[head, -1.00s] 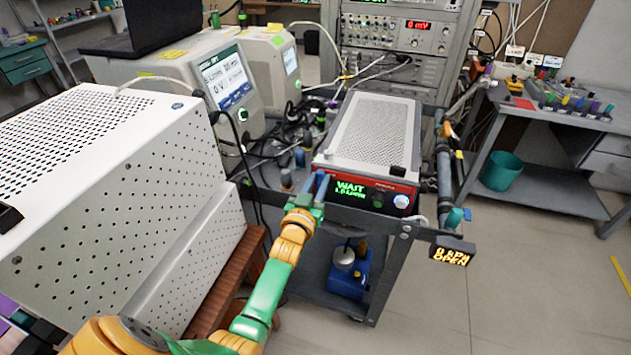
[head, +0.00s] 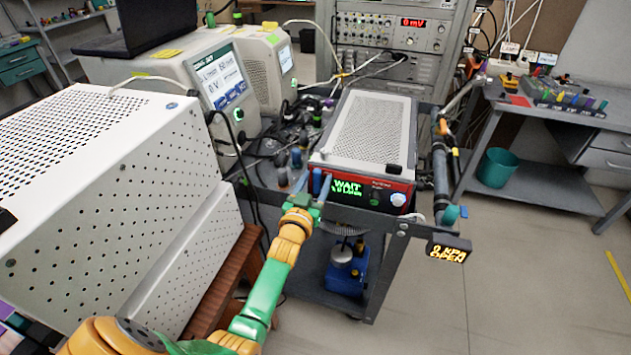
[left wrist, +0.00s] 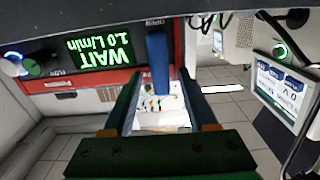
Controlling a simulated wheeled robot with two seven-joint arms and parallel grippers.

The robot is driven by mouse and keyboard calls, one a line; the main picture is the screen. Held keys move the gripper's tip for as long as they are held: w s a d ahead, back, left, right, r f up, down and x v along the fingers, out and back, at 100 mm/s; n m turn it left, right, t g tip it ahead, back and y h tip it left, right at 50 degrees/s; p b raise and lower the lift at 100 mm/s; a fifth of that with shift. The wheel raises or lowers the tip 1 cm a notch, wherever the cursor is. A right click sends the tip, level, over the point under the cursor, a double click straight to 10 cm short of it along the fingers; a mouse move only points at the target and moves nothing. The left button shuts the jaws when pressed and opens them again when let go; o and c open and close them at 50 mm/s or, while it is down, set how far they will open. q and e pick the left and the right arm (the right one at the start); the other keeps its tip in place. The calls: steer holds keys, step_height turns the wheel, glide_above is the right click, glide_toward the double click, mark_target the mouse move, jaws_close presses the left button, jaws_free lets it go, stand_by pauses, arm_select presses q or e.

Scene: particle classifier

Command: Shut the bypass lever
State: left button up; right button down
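A blue handle (head: 317,181) stands at the left front corner of the red-fronted instrument (head: 400,186); it looks like the bypass lever, but no label on it is readable. In the left wrist view the blue handle (left wrist: 157,60) shows between the two finger tips. My left gripper (head: 322,190) is at the cart's front edge, close to the handle. In the left wrist view my left gripper (left wrist: 160,85) is open, with gaps on both sides of the handle. A small display (head: 449,248) at the cart's right corner reads OPEN. My right gripper is out of view.
The instrument's green screen (head: 348,188) reads WAIT. A large white perforated box (head: 110,200) fills the left. A vertical pipe (head: 440,175) with an orange fitting (head: 442,127) stands right of the instrument. Floor to the right is free.

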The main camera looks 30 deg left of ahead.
arm_select(q)
steer(key=v, duration=0.7)
